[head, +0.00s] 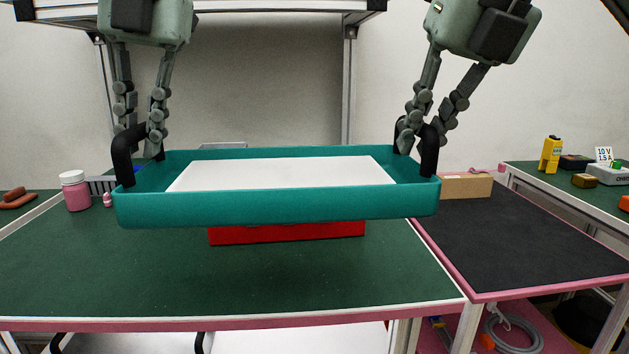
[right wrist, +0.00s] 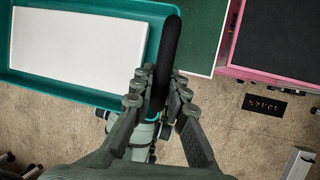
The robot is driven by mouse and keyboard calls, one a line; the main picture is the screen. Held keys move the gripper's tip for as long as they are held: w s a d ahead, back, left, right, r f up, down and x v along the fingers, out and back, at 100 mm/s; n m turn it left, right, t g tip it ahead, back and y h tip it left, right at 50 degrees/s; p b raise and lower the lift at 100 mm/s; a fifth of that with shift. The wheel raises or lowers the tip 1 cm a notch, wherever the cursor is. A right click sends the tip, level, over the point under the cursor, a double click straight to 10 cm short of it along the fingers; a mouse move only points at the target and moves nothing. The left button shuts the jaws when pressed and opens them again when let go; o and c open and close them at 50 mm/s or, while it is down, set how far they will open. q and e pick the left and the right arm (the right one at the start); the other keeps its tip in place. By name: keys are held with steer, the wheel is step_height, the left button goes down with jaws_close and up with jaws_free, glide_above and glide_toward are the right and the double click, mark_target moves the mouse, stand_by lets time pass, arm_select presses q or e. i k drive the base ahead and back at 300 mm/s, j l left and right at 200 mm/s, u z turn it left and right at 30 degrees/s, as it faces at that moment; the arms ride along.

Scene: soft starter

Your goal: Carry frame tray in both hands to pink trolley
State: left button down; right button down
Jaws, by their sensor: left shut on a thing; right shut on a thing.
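The teal frame tray (head: 275,208) has a black handle at each end and a flat white panel (head: 280,173) lying inside it. It hangs level above the green bench. My left gripper (head: 140,140) is shut on the left handle (head: 122,157). My right gripper (head: 422,140) is shut on the right handle (head: 429,152); the right wrist view shows its fingers (right wrist: 158,95) on both sides of that handle. The pink trolley (head: 540,235), with a black mat top and pink rim, stands to the right of the bench. The tray is not over it.
The green bench (head: 330,280) has a red box (head: 285,233) under the tray, and a pink bottle (head: 75,190) at left. A cardboard box (head: 466,186) sits at the trolley's far left corner; the rest of its top looks clear. Another green table (head: 570,183) with devices stands at right.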

mark_target(485, 214)
steer(key=k+l, duration=0.1)
steer(key=l, duration=0.55)
steer(key=k+l, duration=0.1)
steer(key=l, duration=0.55)
steer(key=k+l, duration=0.1)
steer(key=l, duration=0.55)
steer(key=k+l, duration=0.1)
steer(key=l, duration=0.5)
